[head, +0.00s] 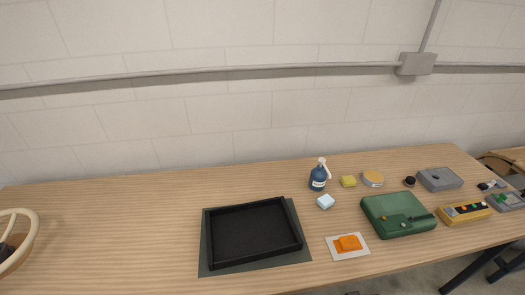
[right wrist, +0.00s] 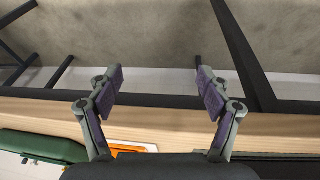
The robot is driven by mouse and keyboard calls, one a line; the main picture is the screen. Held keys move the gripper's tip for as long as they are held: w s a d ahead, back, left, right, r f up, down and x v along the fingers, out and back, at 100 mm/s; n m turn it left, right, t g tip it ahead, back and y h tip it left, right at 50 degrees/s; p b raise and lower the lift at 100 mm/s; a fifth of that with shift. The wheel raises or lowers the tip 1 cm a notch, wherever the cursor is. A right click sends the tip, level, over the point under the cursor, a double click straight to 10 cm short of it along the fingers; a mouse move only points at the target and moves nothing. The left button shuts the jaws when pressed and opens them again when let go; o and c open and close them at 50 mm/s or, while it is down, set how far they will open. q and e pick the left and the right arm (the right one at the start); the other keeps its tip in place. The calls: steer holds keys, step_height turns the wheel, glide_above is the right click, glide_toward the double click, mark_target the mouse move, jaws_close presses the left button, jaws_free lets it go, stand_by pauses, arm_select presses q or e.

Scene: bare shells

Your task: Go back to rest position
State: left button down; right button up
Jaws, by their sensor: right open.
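My right gripper (right wrist: 159,76) shows in the right wrist view with its two fingers spread wide. It is open and nothing is between the fingers. Its fingertips lie over the view of the floor beyond the table's edge (right wrist: 160,112). Neither gripper shows in the head view, and my left gripper is in no view.
The wooden table (head: 130,225) holds a black tray (head: 206,240) on a dark mat, a green case (head: 385,222), an orange piece (head: 348,243) on a white card, a blue bottle (head: 318,178) and a yellow box (head: 465,212). The table's left-middle is clear.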

steer(key=s+d+f+g, duration=0.1)
steer(key=s+f, duration=0.2)
steer(key=f, duration=0.7)
steer(key=s+d+f, duration=0.1)
steer(key=s+f, duration=0.3)
steer(key=f, duration=0.6)
steer(key=s+f+b, duration=0.1)
steer(key=s+f, duration=1)
steer(key=s, duration=0.4)
steer(key=shift+s+d+f+g, duration=0.2)
steer(key=shift+d+g, duration=0.05)
steer(key=shift+g, duration=0.15)
